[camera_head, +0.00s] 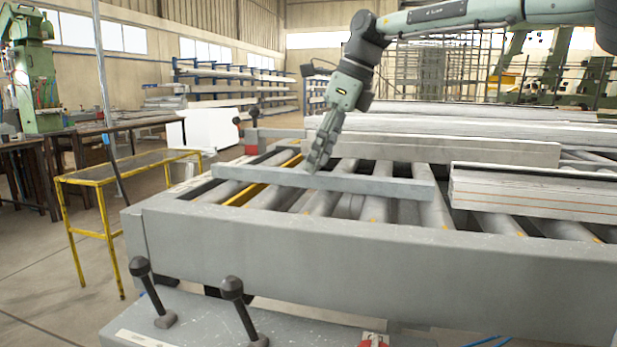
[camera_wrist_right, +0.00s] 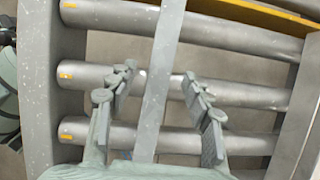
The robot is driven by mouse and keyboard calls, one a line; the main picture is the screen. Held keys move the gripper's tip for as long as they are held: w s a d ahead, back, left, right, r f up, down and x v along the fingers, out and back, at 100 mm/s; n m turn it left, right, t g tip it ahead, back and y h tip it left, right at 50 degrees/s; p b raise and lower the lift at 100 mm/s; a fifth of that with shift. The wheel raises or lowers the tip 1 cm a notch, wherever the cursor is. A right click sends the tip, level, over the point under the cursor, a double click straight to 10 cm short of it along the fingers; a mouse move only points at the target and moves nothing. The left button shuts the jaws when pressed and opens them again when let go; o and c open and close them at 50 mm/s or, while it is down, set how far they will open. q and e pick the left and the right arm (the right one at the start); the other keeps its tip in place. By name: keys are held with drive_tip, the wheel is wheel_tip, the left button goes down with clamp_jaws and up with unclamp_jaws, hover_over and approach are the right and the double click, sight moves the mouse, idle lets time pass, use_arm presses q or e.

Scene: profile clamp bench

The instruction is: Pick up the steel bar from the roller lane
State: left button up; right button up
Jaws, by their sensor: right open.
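The steel bar (camera_head: 375,186) is a long, thin grey bar lying across the rollers of the roller lane (camera_head: 400,262). In the right wrist view the bar (camera_wrist_right: 157,85) runs lengthwise between the two open fingers of the gripper (camera_wrist_right: 160,78), with a gap on each side. I cannot tell how far the fingertips reach down beside the bar. My left gripper is not in view.
A stack of flat profiles (camera_head: 535,190) lies on the rollers at the right. A long grey beam (camera_head: 450,151) lies behind the bar. Clamp handles (camera_head: 232,288) stand at the front. A yellow-framed stand (camera_head: 130,166) is at the left.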

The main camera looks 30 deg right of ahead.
sight(312, 179)
drive_tip(key=shift+x, duration=1.35)
clamp_jaws()
drive_tip(key=shift+w+r, duration=0.1)
